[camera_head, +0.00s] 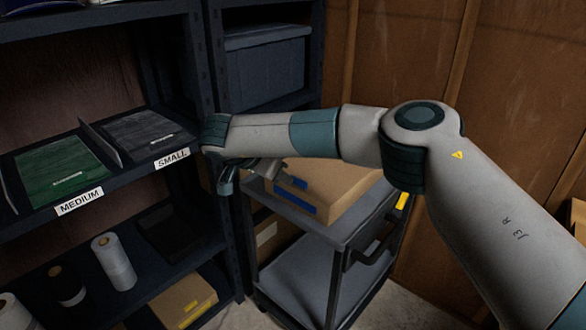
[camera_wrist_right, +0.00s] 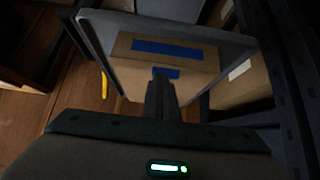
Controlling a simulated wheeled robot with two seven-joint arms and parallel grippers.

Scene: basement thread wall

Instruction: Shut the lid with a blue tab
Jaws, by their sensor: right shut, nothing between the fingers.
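A cardboard box (camera_head: 335,188) sits on the top tray of a grey cart, partly behind my right arm in the head view. The box also shows in the right wrist view (camera_wrist_right: 205,75), with the tab (camera_wrist_right: 166,72) and the longer strip. Whether the lid is fully down is unclear. My left gripper is out of view.
A dark shelf unit stands at the left, with a green folder (camera_head: 62,170), a white roll (camera_head: 113,262) and a lower cardboard box (camera_head: 185,301). A blue-grey bin (camera_head: 267,66) is behind my forearm. The cart's lower tray (camera_head: 300,278) looks empty.

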